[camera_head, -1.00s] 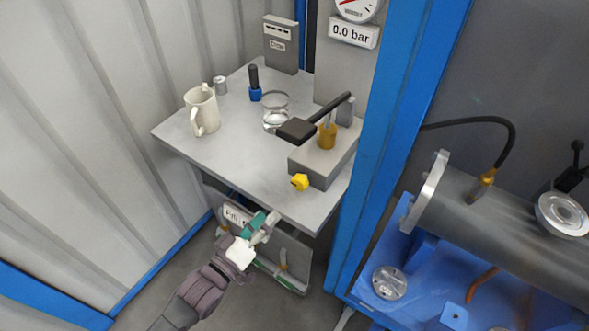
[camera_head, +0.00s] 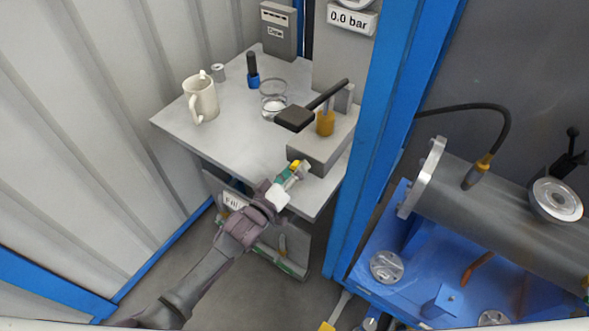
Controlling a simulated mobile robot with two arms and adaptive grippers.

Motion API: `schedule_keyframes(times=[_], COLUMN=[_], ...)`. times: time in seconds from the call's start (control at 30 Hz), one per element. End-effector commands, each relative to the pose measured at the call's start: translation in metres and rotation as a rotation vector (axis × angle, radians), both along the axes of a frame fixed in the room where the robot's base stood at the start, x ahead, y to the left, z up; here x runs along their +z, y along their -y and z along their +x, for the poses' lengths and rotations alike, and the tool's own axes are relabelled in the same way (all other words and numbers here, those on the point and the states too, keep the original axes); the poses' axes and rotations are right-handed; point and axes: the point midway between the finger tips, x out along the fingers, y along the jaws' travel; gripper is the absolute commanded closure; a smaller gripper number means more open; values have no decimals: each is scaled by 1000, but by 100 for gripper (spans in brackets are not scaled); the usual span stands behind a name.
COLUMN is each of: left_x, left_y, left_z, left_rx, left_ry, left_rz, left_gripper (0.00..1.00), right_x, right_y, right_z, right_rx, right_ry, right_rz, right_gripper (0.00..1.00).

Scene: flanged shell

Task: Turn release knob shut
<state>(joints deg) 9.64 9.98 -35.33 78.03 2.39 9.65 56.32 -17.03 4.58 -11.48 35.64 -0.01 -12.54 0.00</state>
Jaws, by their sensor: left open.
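The yellow release knob (camera_head: 295,164) sits on the front face of the grey pump block (camera_head: 315,153) at the table's front right. Only part of the knob shows behind my fingers. My left gripper (camera_head: 297,173) is open, with its green and grey fingertips right at the knob. I cannot tell whether the fingers touch it.
A blue post (camera_head: 374,130) stands close on the right. A gauge sign reads 0.0 bar.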

Motion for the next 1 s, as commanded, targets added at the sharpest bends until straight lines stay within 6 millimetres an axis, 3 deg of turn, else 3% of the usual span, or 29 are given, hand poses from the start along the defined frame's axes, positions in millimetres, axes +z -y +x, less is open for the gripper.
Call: schedule_keyframes(times=[0.1,0.3,0.4,0.77,1.0], left_x=[0,0,0,0,1], left_y=[0,0,0,0,0], left_z=[0,0,0,0,-1], left_rx=[0,0,0,1,1], left_ry=[0,0,0,41,136], left_rz=[0,0,0,60,203], left_gripper=[45,79,91,91,91], right_x=[0,0,0,0,1], right_y=[0,0,0,0,0], right_z=[-4,-6,-6,-5,-5], right_rx=[0,0,0,0,-1], right_ry=[-7,-9,-9,-8,-8], right_rz=[-1,-1,-1,-1,-1], right_gripper=[100,100,100,100,100])
